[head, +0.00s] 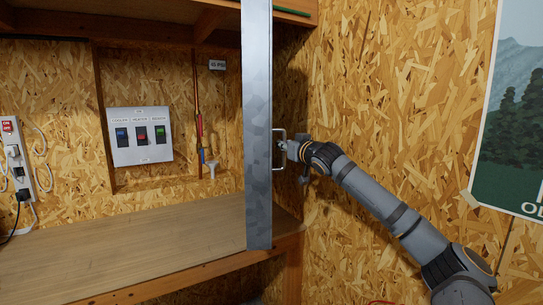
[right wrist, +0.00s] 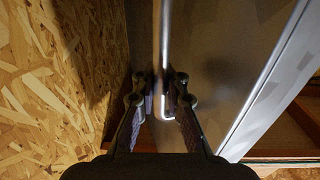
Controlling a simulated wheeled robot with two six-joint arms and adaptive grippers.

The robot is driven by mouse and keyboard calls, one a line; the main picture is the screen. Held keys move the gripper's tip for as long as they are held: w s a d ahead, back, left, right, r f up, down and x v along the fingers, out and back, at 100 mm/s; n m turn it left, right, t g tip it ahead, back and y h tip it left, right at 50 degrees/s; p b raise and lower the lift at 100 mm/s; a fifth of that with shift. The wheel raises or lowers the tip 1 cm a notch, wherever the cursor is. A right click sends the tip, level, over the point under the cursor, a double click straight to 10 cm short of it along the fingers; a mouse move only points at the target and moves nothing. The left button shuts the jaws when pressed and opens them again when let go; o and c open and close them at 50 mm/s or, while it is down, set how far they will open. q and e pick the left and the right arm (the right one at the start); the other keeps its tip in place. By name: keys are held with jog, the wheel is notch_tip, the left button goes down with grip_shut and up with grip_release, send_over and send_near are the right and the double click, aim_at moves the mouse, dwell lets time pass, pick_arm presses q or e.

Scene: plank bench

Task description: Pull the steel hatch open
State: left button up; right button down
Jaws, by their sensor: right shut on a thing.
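The steel hatch (head: 258,125) stands swung out and almost edge-on in the head view, with the recess to its left uncovered. Its bar handle (head: 274,165) sticks out on the right side of the hatch. My right gripper (head: 281,147) is shut on this handle. In the right wrist view, the fingers of my right gripper (right wrist: 161,84) are on both sides of the bright handle bar (right wrist: 169,35), close to its bent lower end. The hatch face (right wrist: 220,70) lies behind and to the right of the bar. My left gripper does not show.
A switch panel (head: 140,137) with three coloured switches is on the recess wall. A power strip (head: 16,160) with cables hangs at far left. The plank bench (head: 150,240) below is bare. A chipboard wall (head: 350,90) with a poster (head: 515,120) is on the right.

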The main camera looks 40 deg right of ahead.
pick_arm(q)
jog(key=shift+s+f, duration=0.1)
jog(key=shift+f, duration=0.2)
pick_arm(e)
jog(key=shift+s+d+f, duration=0.2)
jog(key=shift+d+f, duration=0.05)
jog(key=shift+d, duration=0.3)
jog(key=c, duration=1.8)
grip_release()
jog(key=shift+c, duration=0.2)
jog(key=o, duration=0.4)
jog(key=shift+s+r, duration=0.35)
jog(key=shift+s, duration=0.1)
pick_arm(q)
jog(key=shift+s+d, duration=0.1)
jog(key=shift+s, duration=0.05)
pick_arm(e)
jog(key=shift+o, duration=0.2)
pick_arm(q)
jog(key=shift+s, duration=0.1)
pick_arm(e)
jog(key=shift+w, duration=0.2)
